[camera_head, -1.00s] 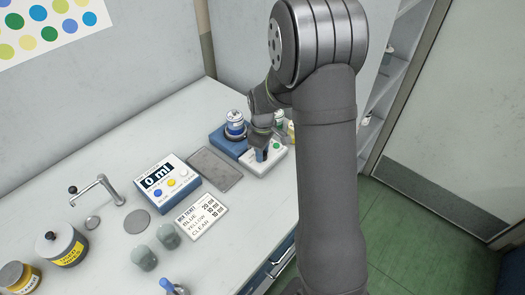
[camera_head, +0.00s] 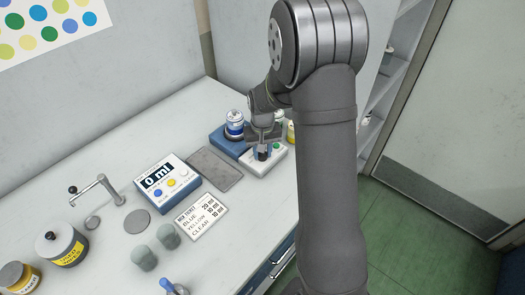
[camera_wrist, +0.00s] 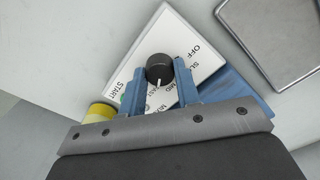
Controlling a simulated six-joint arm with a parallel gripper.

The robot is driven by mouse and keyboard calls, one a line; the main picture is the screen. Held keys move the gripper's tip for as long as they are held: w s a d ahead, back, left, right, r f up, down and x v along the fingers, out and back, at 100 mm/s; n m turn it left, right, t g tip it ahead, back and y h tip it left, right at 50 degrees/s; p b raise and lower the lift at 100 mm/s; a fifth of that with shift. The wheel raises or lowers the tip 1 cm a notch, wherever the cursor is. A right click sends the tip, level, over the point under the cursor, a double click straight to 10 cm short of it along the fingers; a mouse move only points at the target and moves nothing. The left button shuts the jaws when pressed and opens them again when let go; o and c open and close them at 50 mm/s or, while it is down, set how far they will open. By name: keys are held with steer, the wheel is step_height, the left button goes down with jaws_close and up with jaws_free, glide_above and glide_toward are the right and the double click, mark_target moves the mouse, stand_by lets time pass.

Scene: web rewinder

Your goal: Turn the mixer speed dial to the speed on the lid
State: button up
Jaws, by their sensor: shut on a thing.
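The black speed dial (camera_wrist: 159,67) stands on the white, sloped control panel (camera_wrist: 200,72) of the mixer. My gripper (camera_wrist: 159,78) is shut on the dial, with one blue finger at each side of it. The dial's white mark points toward the bottom of the wrist view, near the partly hidden MID and FAST labels. OFF and SLOW are at its right. In the head view my gripper (camera_head: 263,150) is over the panel (camera_head: 268,164). A can (camera_head: 235,124) stands on the blue mixer base (camera_head: 224,144); its lid writing is too small to read.
A green button (camera_head: 276,146) is on the panel close to my gripper. A grey plate (camera_head: 214,169) lies left of the mixer. The display box (camera_head: 166,176) reads "0 ml", and a mix ticket (camera_head: 202,217) lies in front. A yellow can (camera_wrist: 99,114) is beside the panel.

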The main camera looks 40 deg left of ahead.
steer(key=shift+m, duration=0.7)
steer(key=o, duration=1)
steer(key=shift+c, duration=0.2)
step_height(320, 180, up, 18)
steer(key=shift+f, duration=0.25)
step_height(320, 180, down, 18)
steer(key=shift+r, duration=0.25)
stand_by(0.3)
